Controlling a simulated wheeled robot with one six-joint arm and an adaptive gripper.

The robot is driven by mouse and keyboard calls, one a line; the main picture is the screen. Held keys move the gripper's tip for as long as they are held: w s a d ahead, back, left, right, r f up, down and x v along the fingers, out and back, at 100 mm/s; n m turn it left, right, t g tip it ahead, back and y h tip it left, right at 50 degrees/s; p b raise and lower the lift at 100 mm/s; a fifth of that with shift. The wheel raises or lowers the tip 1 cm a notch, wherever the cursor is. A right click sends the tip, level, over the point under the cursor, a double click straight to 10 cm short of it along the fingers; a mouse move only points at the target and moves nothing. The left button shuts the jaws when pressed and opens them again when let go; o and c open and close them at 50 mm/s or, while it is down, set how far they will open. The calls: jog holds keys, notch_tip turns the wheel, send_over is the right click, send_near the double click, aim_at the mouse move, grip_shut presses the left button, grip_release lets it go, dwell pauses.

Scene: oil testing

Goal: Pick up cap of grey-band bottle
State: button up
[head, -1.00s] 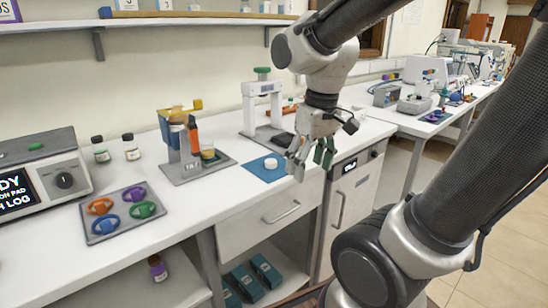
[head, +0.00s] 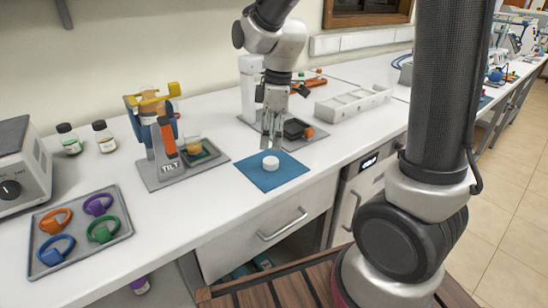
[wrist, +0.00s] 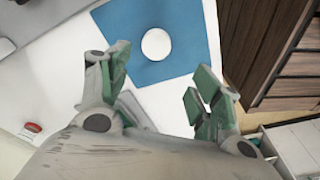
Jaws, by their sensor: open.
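A white round cap-like piece (head: 270,162) lies on a blue mat (head: 280,181) on the bench. It also shows in the wrist view (wrist: 156,44), beyond my fingertips. My gripper (head: 271,140) is open and empty, pointing down just behind and above this piece; in the wrist view its green-padded fingers (wrist: 157,82) are spread apart. Two small dark-capped bottles stand at the back left, one with a green band (head: 69,140) and one with a pale label (head: 104,137). I cannot tell for sure which is the grey-band bottle.
A tilt stand (head: 163,165) with a small amber cup stands left of the mat. A tray (head: 45,262) of several coloured rings lies at the front left. A white rack (head: 352,103) and a white instrument (head: 250,90) stand behind. The bench around the mat's front is clear.

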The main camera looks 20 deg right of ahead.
aim_at(271, 160)
jog(key=shift+f+n, duration=0.3)
jog(key=f, duration=0.7)
jog(key=shift+w+d+f, duration=0.15)
jog(key=shift+w, duration=0.25)
jog(key=c, duration=0.8)
jog(key=shift+c, duration=0.2)
